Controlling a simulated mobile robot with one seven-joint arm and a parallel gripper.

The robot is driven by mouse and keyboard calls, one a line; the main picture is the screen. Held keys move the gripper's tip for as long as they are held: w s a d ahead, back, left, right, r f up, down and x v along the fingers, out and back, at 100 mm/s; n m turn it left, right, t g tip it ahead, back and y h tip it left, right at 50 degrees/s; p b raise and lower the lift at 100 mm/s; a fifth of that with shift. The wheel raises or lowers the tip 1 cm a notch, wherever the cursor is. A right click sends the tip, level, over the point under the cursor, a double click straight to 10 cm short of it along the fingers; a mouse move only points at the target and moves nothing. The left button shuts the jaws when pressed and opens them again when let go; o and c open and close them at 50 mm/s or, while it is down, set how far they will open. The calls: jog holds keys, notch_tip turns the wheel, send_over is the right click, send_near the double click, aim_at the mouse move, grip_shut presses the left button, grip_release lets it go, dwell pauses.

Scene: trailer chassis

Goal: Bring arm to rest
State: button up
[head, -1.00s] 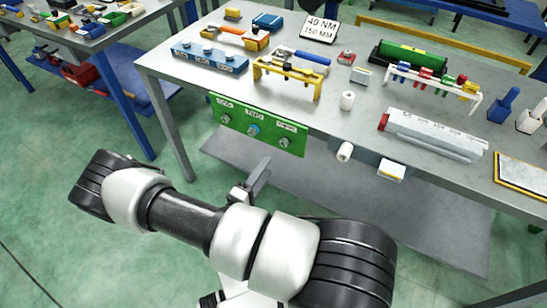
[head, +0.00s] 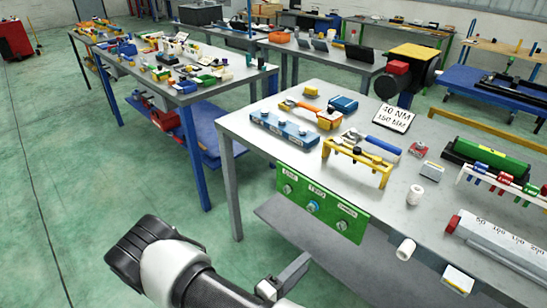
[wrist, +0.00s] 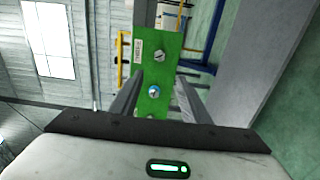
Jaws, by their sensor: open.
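My arm (head: 170,262) is folded across the bottom of the head view, over the floor and in front of the bench. My gripper (head: 287,277) shows in part at the bottom edge, in front of and below the green panel (head: 318,206). In the wrist view my gripper (wrist: 158,94) has its two fingers apart with nothing between them. The green panel (wrist: 158,65) with its round knobs shows beyond the gap. I see no contact between the fingers and the panel.
A second bench (head: 185,97) stands behind left. Green floor (head: 90,190) is clear at left.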

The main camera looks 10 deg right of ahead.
jog(key=s+r+m+g+y+p, duration=0.1)
jog(key=s+r+m+y+p, duration=0.1)
jog(key=r, duration=1.3)
jog(key=s+r+m+g+y+p, duration=0.2)
jog(key=s+r+y, duration=0.4)
jog(key=r, duration=1)
jog(key=s+r+m+g+y+p, duration=0.2)
jog(key=r+y, duration=0.4)
jog(key=r, duration=0.9)
jog(key=s+m+p, duration=0.1)
jog(key=s+p, duration=0.1)
jog(key=shift+d+r+m+p, duration=0.15)
jog(key=shift+r+m+p, duration=0.15)
